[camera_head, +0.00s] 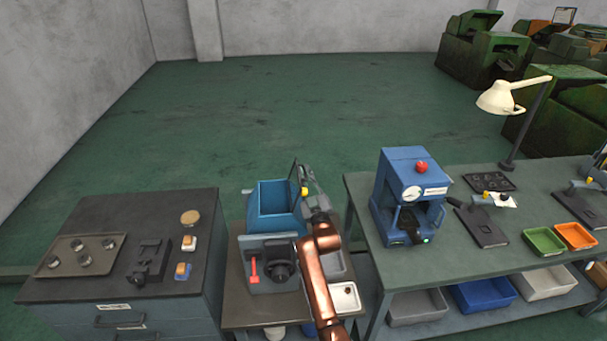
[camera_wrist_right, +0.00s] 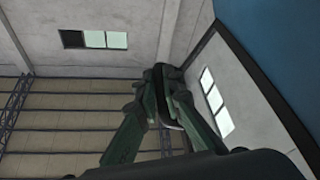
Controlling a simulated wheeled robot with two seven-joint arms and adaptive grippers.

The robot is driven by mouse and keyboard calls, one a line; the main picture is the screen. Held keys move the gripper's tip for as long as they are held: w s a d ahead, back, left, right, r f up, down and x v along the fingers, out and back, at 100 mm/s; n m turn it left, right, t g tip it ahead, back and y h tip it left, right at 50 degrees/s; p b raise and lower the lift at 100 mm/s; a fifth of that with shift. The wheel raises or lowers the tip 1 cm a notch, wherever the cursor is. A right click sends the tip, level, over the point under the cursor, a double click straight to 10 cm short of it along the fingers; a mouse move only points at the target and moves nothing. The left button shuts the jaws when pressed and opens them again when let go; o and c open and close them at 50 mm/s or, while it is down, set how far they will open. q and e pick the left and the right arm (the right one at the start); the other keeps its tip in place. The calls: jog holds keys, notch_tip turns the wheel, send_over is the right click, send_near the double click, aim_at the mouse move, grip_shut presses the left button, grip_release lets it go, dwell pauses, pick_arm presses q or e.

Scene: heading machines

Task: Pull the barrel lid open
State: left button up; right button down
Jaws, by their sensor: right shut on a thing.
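The blue barrel machine (camera_head: 268,197) stands on the small middle table. Its lid (camera_head: 294,184) is raised, almost upright, at the right side of the open blue box. A yellow knob (camera_head: 304,191) shows on the lid's right side. My copper right arm reaches up from below, and my right gripper (camera_head: 311,182) is at the lid's right side. In the right wrist view my right gripper (camera_wrist_right: 168,98) is shut on a dark piece, which seems to be the lid's handle. A blue surface with a dark edge is at upper right there. My left gripper is not in view.
A red lever (camera_head: 254,271) and a black round part (camera_head: 281,265) are on the machine's front. A blue press (camera_head: 409,197) stands on the right table. A cabinet with a tray (camera_head: 80,256) is at left.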

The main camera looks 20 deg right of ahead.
dwell(0.3)
jog(key=c, duration=2.3)
grip_release()
jog(key=v, duration=1.2)
